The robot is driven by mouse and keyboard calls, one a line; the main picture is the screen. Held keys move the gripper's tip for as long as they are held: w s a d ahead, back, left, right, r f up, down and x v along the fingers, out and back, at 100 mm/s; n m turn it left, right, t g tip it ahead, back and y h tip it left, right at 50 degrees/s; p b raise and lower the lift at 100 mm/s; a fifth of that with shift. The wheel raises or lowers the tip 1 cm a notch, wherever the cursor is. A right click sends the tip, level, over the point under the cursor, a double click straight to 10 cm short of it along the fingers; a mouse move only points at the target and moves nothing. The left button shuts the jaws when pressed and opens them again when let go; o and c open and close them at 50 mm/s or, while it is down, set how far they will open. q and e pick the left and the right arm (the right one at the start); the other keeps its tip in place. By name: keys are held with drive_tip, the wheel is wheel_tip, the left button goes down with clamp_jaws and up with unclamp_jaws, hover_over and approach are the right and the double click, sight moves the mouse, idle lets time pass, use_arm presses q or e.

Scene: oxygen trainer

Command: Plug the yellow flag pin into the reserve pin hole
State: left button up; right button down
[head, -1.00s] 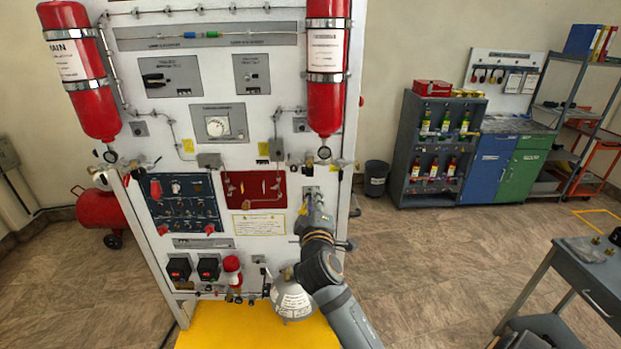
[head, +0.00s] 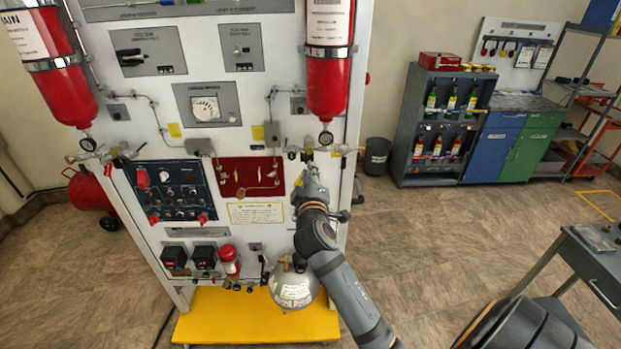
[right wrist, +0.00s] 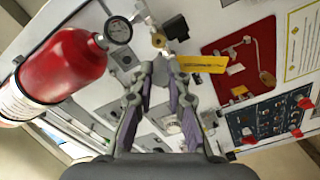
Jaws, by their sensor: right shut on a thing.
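My right gripper (head: 312,172) is in front of the white panel, just below the fittings under the right red cylinder. In the right wrist view the fingers (right wrist: 161,72) are close together, and the yellow flag (right wrist: 203,63) of the pin sticks out to the right at their tips. The pin itself is hidden between the fingertips. A brass fitting (right wrist: 158,41) and a black block (right wrist: 177,27) lie just beyond the tips. I cannot make out the reserve pin hole for certain. My left gripper is out of view.
The right red cylinder (head: 328,75) and its gauge (head: 326,139) hang just above my right gripper. A red recessed panel (head: 248,177) is to its left. A silver round vessel (head: 294,288) sits below, above the yellow base (head: 225,325).

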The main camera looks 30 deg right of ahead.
drive_tip(key=shift+w+d+r, duration=0.1)
drive_tip(key=shift+w+d, duration=0.25)
drive_tip(key=shift+w, duration=0.15)
drive_tip(key=shift+w+d, duration=0.15)
drive_tip(key=shift+w, duration=0.2)
drive_tip(key=shift+w+d, duration=0.2)
drive_tip(key=shift+w, duration=0.1)
drive_tip(key=shift+w+d, duration=0.3)
drive_tip(key=shift+w, duration=0.1)
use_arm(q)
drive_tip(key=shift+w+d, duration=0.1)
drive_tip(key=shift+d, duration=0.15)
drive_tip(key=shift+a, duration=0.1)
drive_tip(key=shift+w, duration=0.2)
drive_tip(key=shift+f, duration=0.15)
use_arm(e)
drive_tip(key=shift+x, duration=1.85)
